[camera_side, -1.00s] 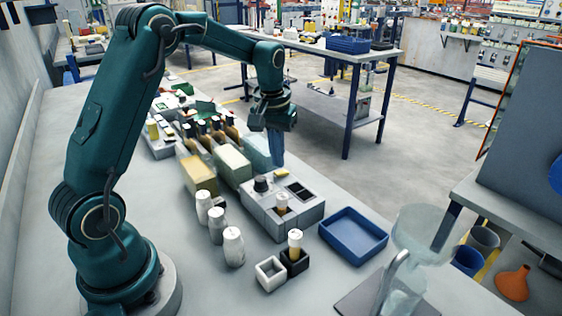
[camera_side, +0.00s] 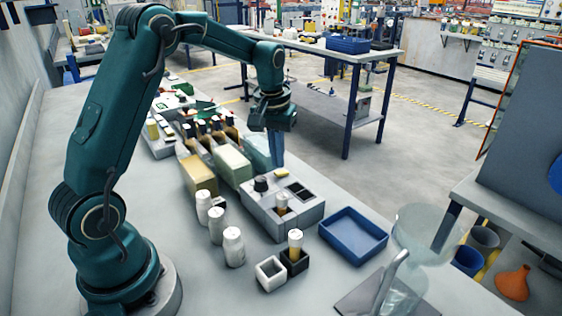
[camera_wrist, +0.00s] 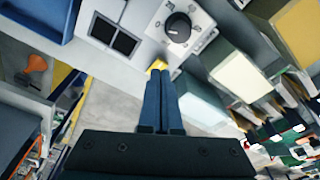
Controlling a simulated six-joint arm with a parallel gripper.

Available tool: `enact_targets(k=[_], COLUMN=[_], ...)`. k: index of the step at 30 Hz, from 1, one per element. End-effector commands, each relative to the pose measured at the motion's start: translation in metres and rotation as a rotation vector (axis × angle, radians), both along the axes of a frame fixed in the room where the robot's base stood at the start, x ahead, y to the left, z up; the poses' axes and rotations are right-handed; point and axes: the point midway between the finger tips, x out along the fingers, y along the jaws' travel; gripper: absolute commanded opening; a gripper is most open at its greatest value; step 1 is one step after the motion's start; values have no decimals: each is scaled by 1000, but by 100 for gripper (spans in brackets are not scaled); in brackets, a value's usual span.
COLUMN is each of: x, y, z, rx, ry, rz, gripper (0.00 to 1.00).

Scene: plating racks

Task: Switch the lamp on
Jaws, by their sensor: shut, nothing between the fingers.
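A grey control unit (camera_side: 257,208) stands on the bench with a black knob (camera_side: 261,184) and two dark square windows on top. In the wrist view the knob (camera_wrist: 178,27) sits on a pale plate with marks around it, and the dark windows (camera_wrist: 114,35) are to its left. A small yellow part (camera_side: 283,171) is at the unit's far edge. My gripper (camera_side: 277,166) points down, shut and empty, with its blue fingertips close to this part. In the wrist view the fingertips (camera_wrist: 161,72) overlap the yellow part (camera_wrist: 158,64); contact is unclear. I cannot identify a lit lamp.
Pale blocks (camera_side: 232,165) and yellowish blocks (camera_side: 198,173) stand left of the unit. White bottles (camera_side: 233,247) and small square holders (camera_side: 271,273) are in front. A blue tray (camera_side: 354,235) lies to the right, near a clear funnel-like vessel (camera_side: 424,234).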

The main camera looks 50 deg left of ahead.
Motion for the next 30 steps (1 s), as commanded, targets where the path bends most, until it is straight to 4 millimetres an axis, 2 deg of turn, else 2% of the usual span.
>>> enact_targets(k=[30], x=[0], y=[0], z=[-10], rx=[0], ry=[1], rz=[0], gripper=[0])
